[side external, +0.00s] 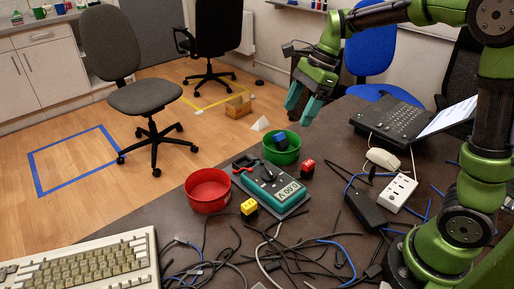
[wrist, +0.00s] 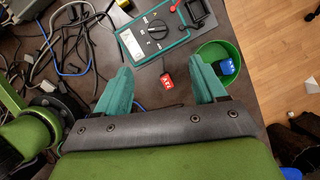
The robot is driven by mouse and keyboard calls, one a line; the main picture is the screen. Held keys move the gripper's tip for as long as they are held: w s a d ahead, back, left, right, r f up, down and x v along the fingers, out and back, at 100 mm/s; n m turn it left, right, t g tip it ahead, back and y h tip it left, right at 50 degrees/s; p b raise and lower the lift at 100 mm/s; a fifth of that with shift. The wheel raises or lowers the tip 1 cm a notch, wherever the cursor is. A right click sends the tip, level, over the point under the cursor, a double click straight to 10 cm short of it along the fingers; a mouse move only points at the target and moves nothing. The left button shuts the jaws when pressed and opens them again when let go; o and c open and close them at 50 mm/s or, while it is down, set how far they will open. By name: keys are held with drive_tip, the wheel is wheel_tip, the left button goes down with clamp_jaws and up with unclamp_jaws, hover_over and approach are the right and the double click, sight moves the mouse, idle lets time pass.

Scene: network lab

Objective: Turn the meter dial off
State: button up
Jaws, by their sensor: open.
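The teal and white meter (side external: 272,188) lies on the dark table, its display lit with a reading. Its round dark dial shows in the wrist view (wrist: 157,29), near the middle of the meter's face. I cannot tell the dial's exact setting. My gripper (side external: 303,103) is raised above the table, behind and to the right of the meter in the side view.
A green bowl (side external: 267,153) holding a blue block (side external: 280,141) stands behind the meter, and a red bowl (side external: 192,203) stands left. A red block (side external: 307,168) and a yellow block (side external: 249,208) sit close by. Tangled cables (side external: 290,255) cover the front table; a power strip (side external: 397,192) lies right.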

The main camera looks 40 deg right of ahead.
approach(270, 170)
drive_tip(key=shift+m, duration=0.3)
drive_tip(key=x, duration=0.8)
drive_tip(key=shift+f, duration=0.1)
drive_tip(key=c, duration=1.1)
drive_tip(key=shift+o, duration=0.2)
